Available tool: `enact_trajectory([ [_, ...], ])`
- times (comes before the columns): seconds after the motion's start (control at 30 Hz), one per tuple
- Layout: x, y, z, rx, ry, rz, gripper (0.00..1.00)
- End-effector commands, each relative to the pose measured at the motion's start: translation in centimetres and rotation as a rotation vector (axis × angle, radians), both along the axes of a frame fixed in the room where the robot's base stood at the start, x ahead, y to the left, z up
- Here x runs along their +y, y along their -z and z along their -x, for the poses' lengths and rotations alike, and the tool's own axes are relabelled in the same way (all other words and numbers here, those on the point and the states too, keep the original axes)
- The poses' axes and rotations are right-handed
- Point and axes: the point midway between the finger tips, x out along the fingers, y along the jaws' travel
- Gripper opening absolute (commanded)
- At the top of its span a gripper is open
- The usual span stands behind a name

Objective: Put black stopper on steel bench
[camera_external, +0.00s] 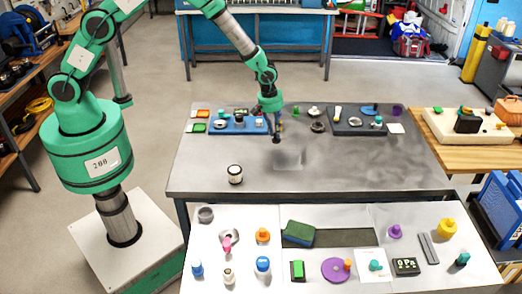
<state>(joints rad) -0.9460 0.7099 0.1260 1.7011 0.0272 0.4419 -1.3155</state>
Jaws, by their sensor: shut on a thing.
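The steel bench (350,172) is the grey table in the middle of the view, with a wide bare top. My gripper (277,134) points down over the bench, left of its middle and just right of the blue tray. It is shut on a small dark thing, which looks like the black stopper. That thing is mostly hidden by the fingers and too small to make out well. I cannot tell whether it touches the bench top.
A blue tray (222,131) and a dark tray (347,129) with small items stand along the bench's back. A white-labelled jar (235,174) stands front left. A white table (335,270) in front holds several bottles and blocks. The bench's middle and right front are clear.

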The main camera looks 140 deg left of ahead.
Motion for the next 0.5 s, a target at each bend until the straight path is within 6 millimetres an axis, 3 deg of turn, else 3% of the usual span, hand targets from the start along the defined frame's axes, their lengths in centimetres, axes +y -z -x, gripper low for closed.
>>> enact_trajectory([
  [0.5,0.74,0.2,0.49,-0.002,-0.024,0.002,0.0],
])
